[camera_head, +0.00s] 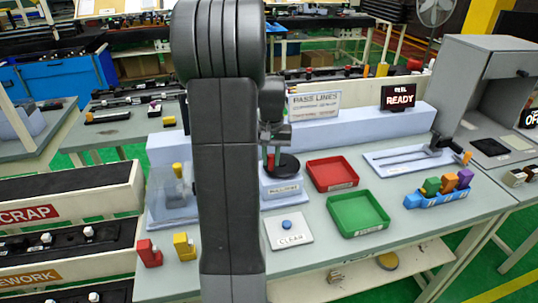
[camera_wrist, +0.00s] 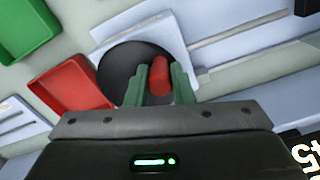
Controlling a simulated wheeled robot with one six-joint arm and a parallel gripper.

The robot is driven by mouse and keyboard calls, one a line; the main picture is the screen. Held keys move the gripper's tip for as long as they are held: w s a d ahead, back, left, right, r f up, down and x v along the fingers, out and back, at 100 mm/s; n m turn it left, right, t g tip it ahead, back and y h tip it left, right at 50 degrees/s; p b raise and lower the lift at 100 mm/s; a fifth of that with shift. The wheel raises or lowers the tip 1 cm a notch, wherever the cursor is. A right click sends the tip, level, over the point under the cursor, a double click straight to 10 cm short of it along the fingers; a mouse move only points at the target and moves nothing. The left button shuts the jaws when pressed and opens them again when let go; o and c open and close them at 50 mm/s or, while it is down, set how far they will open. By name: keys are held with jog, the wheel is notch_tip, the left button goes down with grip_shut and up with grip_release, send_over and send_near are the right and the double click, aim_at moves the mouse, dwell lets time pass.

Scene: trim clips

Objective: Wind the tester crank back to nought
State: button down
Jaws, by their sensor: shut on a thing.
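The crank is a black disc (camera_head: 288,167) with a red handle (camera_head: 270,161), on top of a pale blue tester block (camera_head: 274,203) with a label on its front. In the wrist view the black disc (camera_wrist: 118,68) lies beneath my gripper, and the red handle (camera_wrist: 161,78) stands between the green fingers. My gripper (camera_wrist: 160,72) is shut on the red handle. In the head view my gripper (camera_head: 273,150) comes down over the disc and my arm covers the left part of the tester. No nought mark on the crank can be made out.
A red tray (camera_head: 332,187) and a green tray (camera_head: 385,214) stand right of the tester. A card with a blue button (camera_head: 288,240) lies in front. A READY screen (camera_head: 398,97) stands behind. A blue rack of coloured blocks (camera_head: 438,200) is at right.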

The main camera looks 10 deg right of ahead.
aim_at(286, 172)
jog(key=n, duration=0.1)
jog(key=s+n, duration=0.1)
jog(key=shift+d+n, duration=0.35)
jog(key=shift+n, duration=0.05)
jog(key=n, duration=0.1)
jog(key=d+n, duration=0.1)
jog(key=n, duration=0.1)
jog(key=shift+s+r+n, duration=0.1)
jog(key=shift+s+n, duration=0.2)
jog(key=shift+s, duration=0.1)
jog(key=n, duration=0.1)
jog(key=d+n, duration=0.1)
jog(key=n, duration=0.1)
jog(key=shift+s+d+p, duration=0.15)
jog(key=shift+s+p, duration=0.05)
jog(key=shift+p, duration=0.1)
jog(key=shift+d+n, duration=0.3)
jog(key=shift+n, duration=0.45)
jog(key=shift+d+n, duration=0.25)
jog(key=shift+n, duration=0.5)
jog(key=c, duration=1.3)
grip_release()
jog(key=shift+o, duration=0.2)
notch_tip(286, 172, up, 14)
jog(key=shift+b, duration=0.3)
